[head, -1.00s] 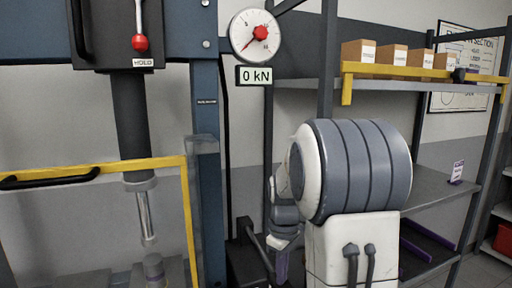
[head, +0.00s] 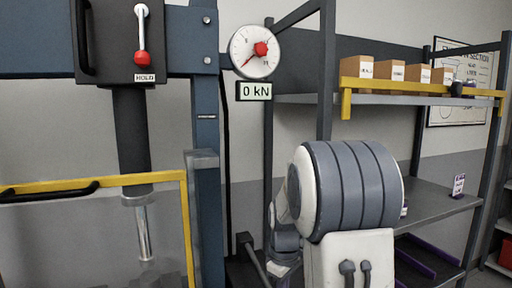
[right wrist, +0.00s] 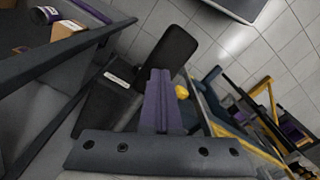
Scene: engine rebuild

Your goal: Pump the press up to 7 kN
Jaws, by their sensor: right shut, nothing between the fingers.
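The press ram (head: 143,228) hangs behind a yellow-framed guard (head: 100,183) in the head view. The lever with a red knob (head: 143,57) points down at the HOLD label (head: 145,77). The round gauge (head: 256,52) and the display (head: 254,91) stand beside the press frame, and the display reads 0 kN. A dark bar (head: 256,258), possibly the pump handle, slopes down beside my right arm. In the right wrist view my right gripper (right wrist: 158,80) has its purple fingers shut and empty. A black block with a white label (right wrist: 108,95) lies just left of it. My left gripper is out of view.
A shelf unit with a yellow rail (head: 420,88) stands to the right, with several cardboard boxes (head: 390,70) on top. Its lower shelf (head: 430,200) holds a small sign. Tiled floor (right wrist: 235,50) shows in the right wrist view.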

